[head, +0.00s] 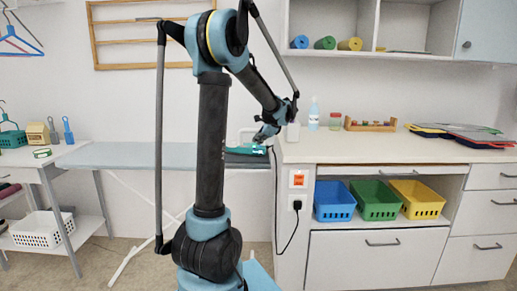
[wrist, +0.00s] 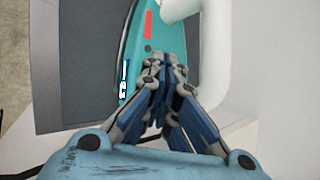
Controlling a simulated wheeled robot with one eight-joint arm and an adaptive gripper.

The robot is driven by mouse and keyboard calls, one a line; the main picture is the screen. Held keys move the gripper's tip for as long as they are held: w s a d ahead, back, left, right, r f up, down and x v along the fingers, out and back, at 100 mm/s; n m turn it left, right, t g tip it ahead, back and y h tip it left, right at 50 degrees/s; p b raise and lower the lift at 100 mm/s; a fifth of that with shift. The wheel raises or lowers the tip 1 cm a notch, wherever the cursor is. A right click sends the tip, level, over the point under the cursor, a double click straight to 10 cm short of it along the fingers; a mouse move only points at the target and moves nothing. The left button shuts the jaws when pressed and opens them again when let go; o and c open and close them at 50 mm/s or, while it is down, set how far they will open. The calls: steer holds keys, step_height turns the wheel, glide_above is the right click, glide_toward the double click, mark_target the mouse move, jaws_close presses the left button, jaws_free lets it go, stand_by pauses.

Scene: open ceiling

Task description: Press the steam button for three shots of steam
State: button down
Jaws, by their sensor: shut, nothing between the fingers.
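A teal iron (head: 238,150) with a white handle rests at the right end of the grey ironing board (head: 140,155). In the wrist view, the iron (wrist: 138,50) lies ahead of the fingers, with its white handle (wrist: 213,55) on the right. A red patch (wrist: 148,24) and a small white-and-blue part (wrist: 123,82) show on its top and left edge. I cannot tell which is the steam button. My gripper (wrist: 165,62) is shut and empty, its tips over the iron's top beside the handle; contact is unclear. In the head view, my gripper (head: 263,136) is by the iron.
Below are blue, green and yellow baskets. A black cord hangs to a wall outlet (head: 297,202) on the counter's side.

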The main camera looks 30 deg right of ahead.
mark_target(259, 147)
steer(key=shift+f, duration=0.2)
stand_by(0.5)
steer(key=shift+r, duration=0.8)
steer(key=shift+r, duration=2.55)
